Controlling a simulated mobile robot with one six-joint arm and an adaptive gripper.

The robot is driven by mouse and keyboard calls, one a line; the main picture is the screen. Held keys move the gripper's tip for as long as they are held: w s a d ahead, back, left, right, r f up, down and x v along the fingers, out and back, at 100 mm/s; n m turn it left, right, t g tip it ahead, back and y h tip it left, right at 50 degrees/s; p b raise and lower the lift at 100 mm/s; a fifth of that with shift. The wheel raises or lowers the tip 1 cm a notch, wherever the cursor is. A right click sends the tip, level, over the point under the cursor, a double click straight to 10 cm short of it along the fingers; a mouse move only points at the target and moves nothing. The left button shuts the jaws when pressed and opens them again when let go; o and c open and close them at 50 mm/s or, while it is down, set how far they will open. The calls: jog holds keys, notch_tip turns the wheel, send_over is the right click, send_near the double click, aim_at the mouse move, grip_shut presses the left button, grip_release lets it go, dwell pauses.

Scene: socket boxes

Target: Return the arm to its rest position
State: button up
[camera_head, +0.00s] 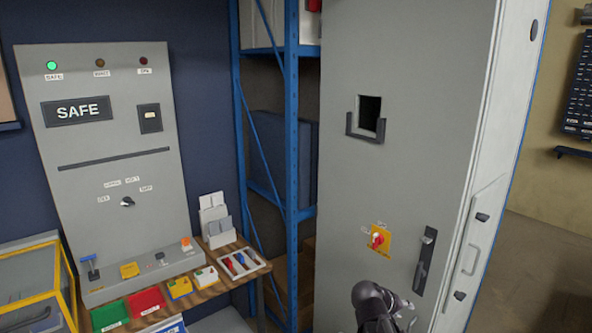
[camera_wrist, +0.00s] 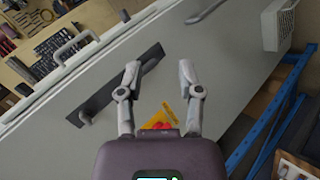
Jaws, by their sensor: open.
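My gripper (camera_wrist: 159,75) is open and empty in the wrist view, its two fingers spread apart in front of the grey cabinet door. A dark handle plate (camera_wrist: 118,84) lies behind the left finger, and a yellow plate with a red knob (camera_wrist: 162,120) is partly hidden behind the gripper's body. In the head view part of my arm (camera_head: 382,300) shows at the bottom, in front of the grey cabinet (camera_head: 400,150). The red knob on its yellow plate (camera_head: 378,238) and the dark handle (camera_head: 425,260) are just above and beside it. I cannot tell whether anything touches.
A grey control panel (camera_head: 110,150) with a lit green lamp and a SAFE display stands at the left. Colored bins and a tray (camera_head: 243,263) sit on a wooden bench before it. A blue shelf rack (camera_head: 290,120) stands between panel and cabinet. Open floor (camera_head: 545,260) lies at right.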

jog(key=s+a+f+m+g+y, duration=0.1)
jog(key=s+a+f+g+y, duration=0.1)
jog(key=s+a+f+y, duration=0.1)
jog(key=s+a+f+g+y, duration=0.2)
jog(key=s+a+y, duration=0.4)
jog(key=a, duration=0.3)
jog(key=shift+s+a+f+m, duration=0.4)
jog(key=shift+s+f, duration=0.1)
jog(key=shift+f, duration=0.35)
